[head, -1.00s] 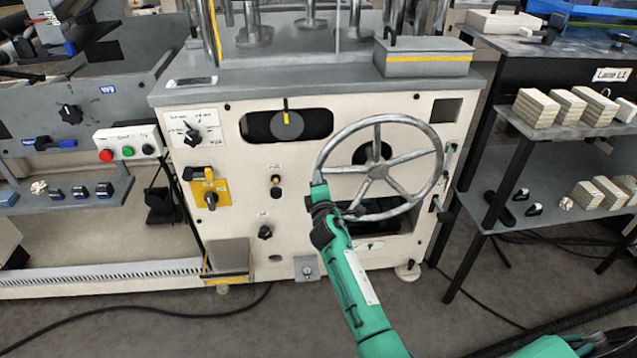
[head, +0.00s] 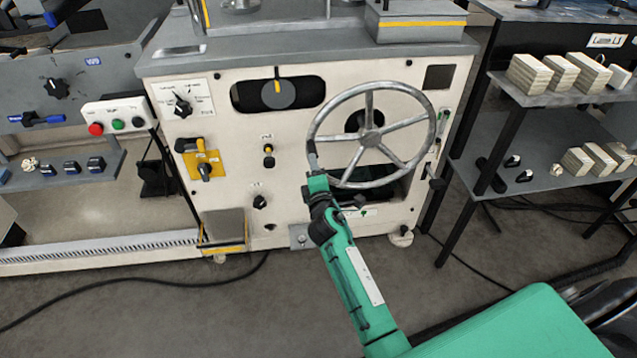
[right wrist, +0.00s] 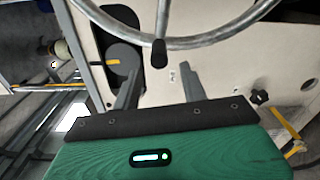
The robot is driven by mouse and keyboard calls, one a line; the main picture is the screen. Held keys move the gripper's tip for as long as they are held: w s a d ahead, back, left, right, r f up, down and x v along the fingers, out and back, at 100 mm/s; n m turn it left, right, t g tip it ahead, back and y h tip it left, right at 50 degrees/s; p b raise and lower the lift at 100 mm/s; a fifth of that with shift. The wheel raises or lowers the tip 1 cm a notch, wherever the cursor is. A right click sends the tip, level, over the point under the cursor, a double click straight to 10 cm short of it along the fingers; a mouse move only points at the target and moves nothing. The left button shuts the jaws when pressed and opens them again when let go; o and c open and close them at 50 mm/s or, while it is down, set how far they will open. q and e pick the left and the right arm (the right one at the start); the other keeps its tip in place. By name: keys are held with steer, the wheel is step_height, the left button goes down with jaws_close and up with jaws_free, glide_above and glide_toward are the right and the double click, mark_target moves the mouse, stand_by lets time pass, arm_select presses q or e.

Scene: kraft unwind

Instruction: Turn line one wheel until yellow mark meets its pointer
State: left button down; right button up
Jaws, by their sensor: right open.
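The grey spoked wheel (head: 371,132) is on the front of the cream machine. Left of it, an oval window shows a grey disc (head: 278,97) with a yellow mark (head: 277,86) near its top, just under a dark pointer (head: 276,72); whether they meet exactly is too small to tell. My right gripper (head: 313,170) is at the wheel's lower left rim. In the right wrist view its fingers (right wrist: 159,82) are apart and empty. The wheel's dark handle knob (right wrist: 159,53) is just ahead, between the finger lines. My left gripper is out of view.
A yellow-plated switch (head: 204,167) and small knobs sit left of the wheel. A button box (head: 118,121) is farther left. A dark shelf with wooden blocks (head: 531,73) stands close on the right. A black cable (head: 150,309) lies on the floor.

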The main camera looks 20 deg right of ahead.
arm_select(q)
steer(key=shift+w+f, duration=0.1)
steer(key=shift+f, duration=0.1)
arm_select(e)
steer(key=v, duration=0.6)
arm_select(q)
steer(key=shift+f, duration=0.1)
